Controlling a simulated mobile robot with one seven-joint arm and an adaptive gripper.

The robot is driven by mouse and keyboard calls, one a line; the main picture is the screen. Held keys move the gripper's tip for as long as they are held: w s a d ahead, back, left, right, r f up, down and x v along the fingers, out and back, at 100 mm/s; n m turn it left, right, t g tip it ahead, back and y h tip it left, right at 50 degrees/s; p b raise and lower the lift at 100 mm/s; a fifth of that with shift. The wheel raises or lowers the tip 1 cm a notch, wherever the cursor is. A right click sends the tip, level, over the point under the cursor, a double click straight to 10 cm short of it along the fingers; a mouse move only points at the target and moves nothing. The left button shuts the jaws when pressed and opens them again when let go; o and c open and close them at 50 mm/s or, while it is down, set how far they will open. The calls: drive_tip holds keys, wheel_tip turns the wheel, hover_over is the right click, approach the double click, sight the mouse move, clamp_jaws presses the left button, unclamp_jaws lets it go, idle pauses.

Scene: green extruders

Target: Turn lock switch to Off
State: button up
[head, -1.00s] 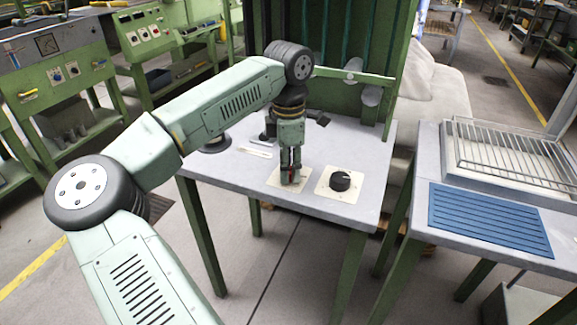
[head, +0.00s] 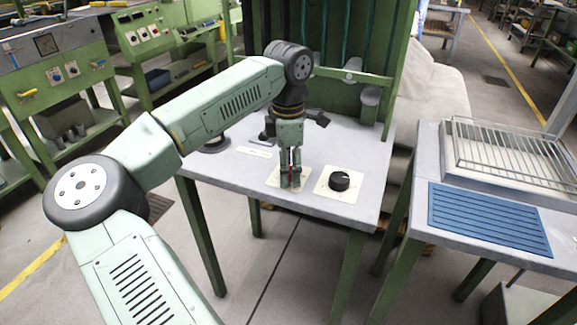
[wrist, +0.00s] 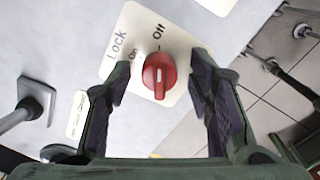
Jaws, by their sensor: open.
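The lock switch is a red knob (wrist: 159,74) with a white mark. It sits on a cream plate (wrist: 183,43) printed "Lock", "On" and "Off". In the wrist view the white mark is on the knob's lower side, away from the word "Off"; I cannot tell the set position. My gripper (head: 291,182) points down over the left plate (head: 273,178) in the head view and hides most of the knob there. In the wrist view my gripper (wrist: 160,82) is open, with one finger on each side of the knob and gaps between. Contact is not visible.
A black knob (head: 340,180) on a second plate (head: 322,188) stands just right of my gripper on the grey table (head: 230,178). A green rack (head: 398,70) rises behind. Another table with a blue mat (head: 490,220) and a wire rack (head: 520,152) is at the right.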

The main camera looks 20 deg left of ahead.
drive_tip(key=shift+r, duration=0.1)
wheel_tip(320, 180, up, 12)
idle(0.5)
idle(0.4)
